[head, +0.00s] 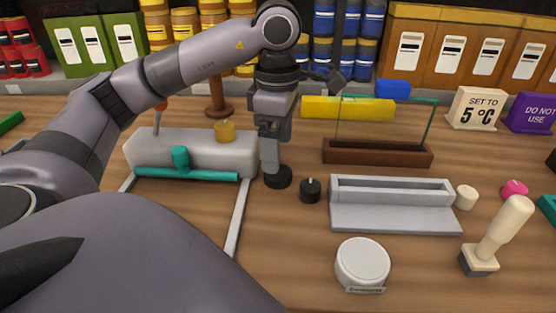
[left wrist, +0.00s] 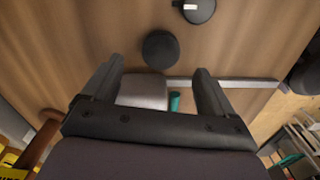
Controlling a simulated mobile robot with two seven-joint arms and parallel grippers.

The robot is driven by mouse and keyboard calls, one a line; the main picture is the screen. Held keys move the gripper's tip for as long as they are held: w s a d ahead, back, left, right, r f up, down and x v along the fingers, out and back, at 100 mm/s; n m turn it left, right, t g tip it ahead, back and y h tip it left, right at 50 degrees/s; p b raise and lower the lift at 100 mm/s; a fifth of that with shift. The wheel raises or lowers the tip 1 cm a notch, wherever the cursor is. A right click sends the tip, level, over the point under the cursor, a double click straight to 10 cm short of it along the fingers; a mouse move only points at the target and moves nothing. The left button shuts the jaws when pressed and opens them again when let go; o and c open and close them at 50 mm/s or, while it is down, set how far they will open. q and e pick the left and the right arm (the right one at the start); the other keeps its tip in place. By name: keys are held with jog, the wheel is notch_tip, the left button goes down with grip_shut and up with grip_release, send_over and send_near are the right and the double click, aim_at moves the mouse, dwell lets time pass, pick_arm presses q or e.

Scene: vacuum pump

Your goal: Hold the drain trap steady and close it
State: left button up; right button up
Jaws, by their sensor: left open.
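A light grey block (head: 195,152) stands at the left of the bench, with an amber knob (head: 225,131) on top and a teal bar with a round fitting (head: 185,172) along its front. I cannot tell for sure which part is the drain trap. My left gripper (head: 269,165) points down just right of the block, by a round black piece (head: 278,177). In the left wrist view its jaws (left wrist: 158,75) are apart. The grey block (left wrist: 143,91) and teal part (left wrist: 174,102) show between them, with the black disc (left wrist: 160,48) beyond. My right gripper is not seen.
A small black knob (head: 310,190) lies right of the gripper. A grey channel (head: 392,200), a glass pane in a brown base (head: 377,152), a white round container (head: 362,263) and a cream-handled stamp (head: 495,238) stand further right. Bottles and binders line the back.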

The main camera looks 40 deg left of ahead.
aim_at(278, 176)
pick_arm(q)
jog(key=shift+f, duration=0.1)
notch_tip(278, 176, down, 5)
jog(key=shift+d, duration=0.1)
dwell(0.4)
jog(key=c, duration=1.2)
